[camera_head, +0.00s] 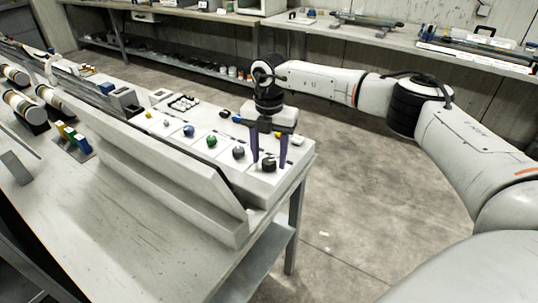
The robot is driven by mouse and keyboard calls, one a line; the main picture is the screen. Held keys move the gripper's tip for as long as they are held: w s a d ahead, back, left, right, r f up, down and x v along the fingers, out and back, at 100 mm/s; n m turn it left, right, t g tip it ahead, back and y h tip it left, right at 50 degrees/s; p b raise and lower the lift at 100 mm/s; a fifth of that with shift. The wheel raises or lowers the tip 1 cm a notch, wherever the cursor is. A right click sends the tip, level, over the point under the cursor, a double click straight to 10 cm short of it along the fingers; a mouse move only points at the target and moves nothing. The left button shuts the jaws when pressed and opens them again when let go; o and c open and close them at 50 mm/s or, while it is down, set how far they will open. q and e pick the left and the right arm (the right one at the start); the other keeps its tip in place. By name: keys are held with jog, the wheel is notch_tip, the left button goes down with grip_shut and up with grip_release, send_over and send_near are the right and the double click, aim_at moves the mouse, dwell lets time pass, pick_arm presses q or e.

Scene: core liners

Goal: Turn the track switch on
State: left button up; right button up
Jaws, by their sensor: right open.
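My right gripper (269,163) points down over the right end of the table, its two purple fingers open and apart. A dark knob (268,166) on a pale panel shows between the fingertips, one finger on each side of it. I cannot tell whether the fingers touch it. No label is readable, so I cannot tell for sure which control is the track switch, or whether it is on. My left gripper is not in view.
More knobs sit in a row on the panel, including a grey one (238,152), a green one (211,141) and a blue one (188,130). A long raised pale board (165,155) runs along their near side. Open floor (350,200) lies right of the table.

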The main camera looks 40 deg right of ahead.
aim_at(269, 161)
notch_tip(269, 161, up, 10)
jog(key=b, duration=0.1)
jog(key=shift+r, duration=0.15)
dwell(0.7)
